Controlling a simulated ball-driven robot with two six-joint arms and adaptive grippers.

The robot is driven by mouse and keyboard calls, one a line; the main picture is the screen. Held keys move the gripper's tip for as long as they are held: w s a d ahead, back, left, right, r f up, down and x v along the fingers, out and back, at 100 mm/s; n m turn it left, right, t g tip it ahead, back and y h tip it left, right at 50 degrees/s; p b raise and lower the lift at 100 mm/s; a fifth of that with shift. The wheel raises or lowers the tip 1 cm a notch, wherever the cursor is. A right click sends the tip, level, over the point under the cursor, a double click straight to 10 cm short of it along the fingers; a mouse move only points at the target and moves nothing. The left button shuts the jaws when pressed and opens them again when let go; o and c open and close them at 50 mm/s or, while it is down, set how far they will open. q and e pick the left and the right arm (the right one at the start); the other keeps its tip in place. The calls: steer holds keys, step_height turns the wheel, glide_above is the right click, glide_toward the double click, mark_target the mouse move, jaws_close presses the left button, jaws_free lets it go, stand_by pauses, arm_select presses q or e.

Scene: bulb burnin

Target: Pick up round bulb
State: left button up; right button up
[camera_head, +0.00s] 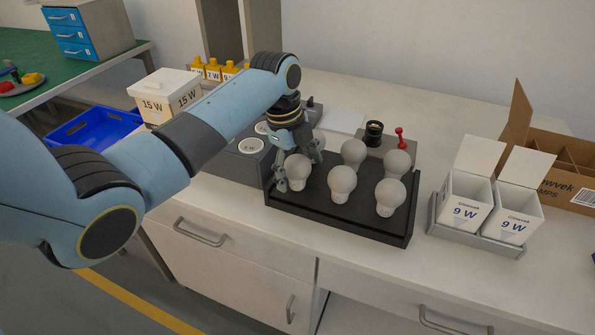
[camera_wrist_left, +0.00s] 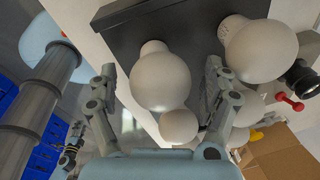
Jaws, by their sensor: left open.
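Several round white bulbs stand in a black tray (camera_head: 345,222) on the bench. My left gripper (camera_head: 299,172) is over the tray's left end in the head view, pointing down and open. Its fingers straddle the leftmost front bulb (camera_head: 297,168). In the left wrist view that bulb (camera_wrist_left: 160,78) sits between the two spread fingers of the gripper (camera_wrist_left: 160,68), with gaps visible on both sides. Another bulb (camera_wrist_left: 258,48) is to the right in that view, outside the fingers. The gripper partly hides the back left of the tray. My right gripper is not in view.
Two open white 9 W boxes (camera_head: 466,212) stand in a grey holder right of the tray. A cardboard carton (camera_head: 543,140) is behind them. A black socket (camera_head: 373,133) and red lever (camera_head: 400,138) stand behind the tray. A 15 W box (camera_head: 157,101) is at left.

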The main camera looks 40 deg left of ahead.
arm_select(q)
steer(key=shift+f, duration=0.1)
steer(key=shift+c, duration=0.3)
steer(key=c, duration=1.2)
steer(key=shift+o, duration=0.2)
